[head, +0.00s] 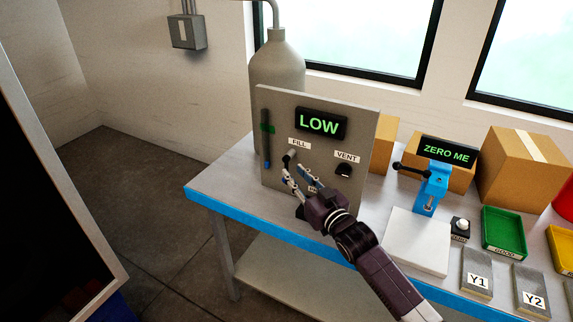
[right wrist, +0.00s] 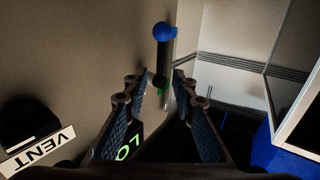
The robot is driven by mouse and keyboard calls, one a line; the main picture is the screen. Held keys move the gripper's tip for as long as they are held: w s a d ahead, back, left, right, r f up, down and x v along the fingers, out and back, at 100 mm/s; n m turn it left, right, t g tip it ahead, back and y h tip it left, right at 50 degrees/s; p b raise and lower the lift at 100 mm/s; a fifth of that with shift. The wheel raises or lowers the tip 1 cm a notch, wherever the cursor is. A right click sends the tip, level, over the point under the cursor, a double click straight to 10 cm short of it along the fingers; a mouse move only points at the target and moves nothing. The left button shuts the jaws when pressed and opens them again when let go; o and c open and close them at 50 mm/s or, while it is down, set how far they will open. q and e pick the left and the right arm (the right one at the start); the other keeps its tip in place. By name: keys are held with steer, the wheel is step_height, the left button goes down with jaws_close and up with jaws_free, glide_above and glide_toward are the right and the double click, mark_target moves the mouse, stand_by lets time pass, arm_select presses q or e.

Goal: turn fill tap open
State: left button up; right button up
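The grey control panel (head: 325,160) stands at the left of the bench with a green LOW display (head: 320,123). My right gripper (head: 302,178) is in front of the panel, just below the tap. In the right wrist view its blue-padded fingers (right wrist: 163,125) are spread apart with nothing clearly held. My left gripper is out of view.
A vent knob (head: 343,171) is right of the tap, and a level gauge (head: 266,145) is at the panel's left edge. A tank (head: 277,70) stands behind. Right are a blue clamp device (head: 431,190), cardboard boxes (head: 525,167) and a green tray (head: 503,230).

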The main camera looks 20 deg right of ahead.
mark_target(287, 166)
steer(key=shift+w+a+p, duration=0.15)
steer(key=shift+w+a, duration=0.05)
steer(key=shift+w, duration=1.2)
steer(key=shift+w+a+p, duration=0.15)
steer(key=shift+w, duration=1.25)
steer(key=shift+c, duration=0.6)
jaws_close()
